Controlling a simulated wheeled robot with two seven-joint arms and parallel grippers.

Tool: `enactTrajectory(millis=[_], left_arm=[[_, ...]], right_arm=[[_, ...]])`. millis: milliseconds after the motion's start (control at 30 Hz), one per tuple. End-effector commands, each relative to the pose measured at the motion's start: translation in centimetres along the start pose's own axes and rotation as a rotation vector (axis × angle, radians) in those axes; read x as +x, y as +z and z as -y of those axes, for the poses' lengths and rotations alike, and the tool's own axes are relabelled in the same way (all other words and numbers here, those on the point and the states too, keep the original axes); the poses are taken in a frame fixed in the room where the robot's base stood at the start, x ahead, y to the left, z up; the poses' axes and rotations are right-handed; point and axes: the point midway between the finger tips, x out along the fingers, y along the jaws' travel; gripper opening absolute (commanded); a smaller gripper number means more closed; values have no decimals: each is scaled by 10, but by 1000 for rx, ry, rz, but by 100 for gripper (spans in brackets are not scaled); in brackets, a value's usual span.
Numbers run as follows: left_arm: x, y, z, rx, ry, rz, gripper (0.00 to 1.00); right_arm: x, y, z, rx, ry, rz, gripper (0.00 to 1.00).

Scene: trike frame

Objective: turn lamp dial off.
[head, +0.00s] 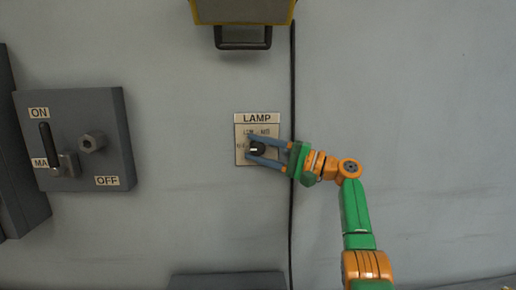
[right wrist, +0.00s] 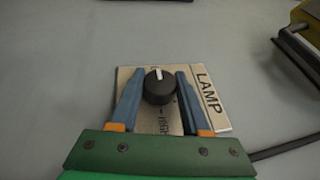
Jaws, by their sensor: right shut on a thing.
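The lamp dial is a round black knob (head: 257,149) with a white pointer mark, on a light plate (head: 242,158) labelled LAMP on the grey wall. My right gripper (head: 252,147) reaches in from the right, its two blue fingers on either side of the dial and shut on it. In the right wrist view the dial (right wrist: 159,87) sits between the blue fingers, its white mark toward the top of the picture. The fingers partly cover the smaller lettering on the plate. My left gripper is not in view.
A grey switch box (head: 112,120) with ON and OFF labels, a black lever (head: 46,142) and a hexagonal knob (head: 92,142) is at the left. A black cable (head: 293,60) runs down the wall beside the plate. A yellow-edged fixture (head: 242,12) is above.

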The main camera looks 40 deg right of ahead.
Motion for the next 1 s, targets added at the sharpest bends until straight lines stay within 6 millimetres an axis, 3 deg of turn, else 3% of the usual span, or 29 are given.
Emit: enactTrajectory(millis=[67, 100, 200, 500, 800, 1000], left_arm=[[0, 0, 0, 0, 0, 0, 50], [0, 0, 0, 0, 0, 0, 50], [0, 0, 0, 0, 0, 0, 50], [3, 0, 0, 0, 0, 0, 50], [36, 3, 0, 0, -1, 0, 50], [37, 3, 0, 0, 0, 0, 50]], right_arm=[[0, 0, 0, -2, -1, -1, 0], [0, 0, 0, -2, -1, -2, 52], [0, 0, 0, -1, -1, -1, 76], [-3, 0, -1, -1, -1, -2, 76], [-61, -1, -4, -2, -2, -4, 76], [-72, 0, 0, 0, -2, -1, 76]])
